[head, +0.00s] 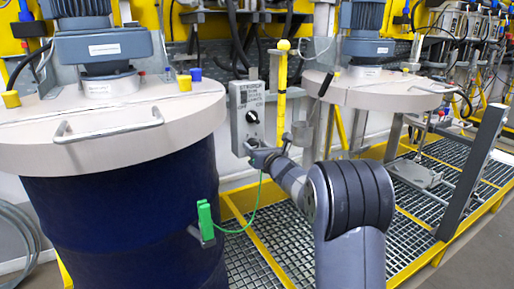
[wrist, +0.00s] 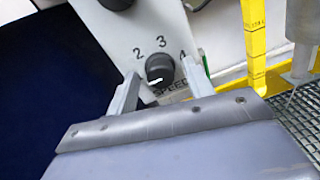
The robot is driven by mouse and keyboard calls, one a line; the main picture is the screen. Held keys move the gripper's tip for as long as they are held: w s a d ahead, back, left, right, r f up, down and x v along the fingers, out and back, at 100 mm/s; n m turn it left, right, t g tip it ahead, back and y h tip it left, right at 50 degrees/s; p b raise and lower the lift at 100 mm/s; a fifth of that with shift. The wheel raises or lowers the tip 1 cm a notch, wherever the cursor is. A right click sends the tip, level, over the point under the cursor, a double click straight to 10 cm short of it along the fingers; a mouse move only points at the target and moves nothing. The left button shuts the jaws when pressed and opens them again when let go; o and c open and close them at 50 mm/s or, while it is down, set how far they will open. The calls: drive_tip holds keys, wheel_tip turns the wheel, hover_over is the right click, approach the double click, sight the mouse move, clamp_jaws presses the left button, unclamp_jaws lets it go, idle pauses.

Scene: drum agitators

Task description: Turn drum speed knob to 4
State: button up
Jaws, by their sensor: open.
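The black drum speed knob (wrist: 160,68) is on a pale panel (wrist: 172,27) in the wrist view. The numbers 2, 3 and 4 run around its upper side, and the word SPEED is partly visible below right. A white mark shows on the knob's lower left; I cannot tell which number it reads. My gripper (wrist: 161,67) is open, with one finger on each side of the knob. Contact is not clear. In the head view my gripper (head: 262,156) is at the lower part of the grey control box (head: 241,122), hiding the speed knob.
A second black knob (wrist: 117,3) sits higher on the panel and also shows in the head view (head: 252,117). A dark blue drum (head: 120,220) with a green clamp (head: 205,220) stands left. Yellow-edged grating (head: 265,255) lies below. A yellow post (head: 282,95) stands beside the box.

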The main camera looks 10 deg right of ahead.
drive_tip(key=c, duration=1)
drive_tip(key=shift+o, duration=0.2)
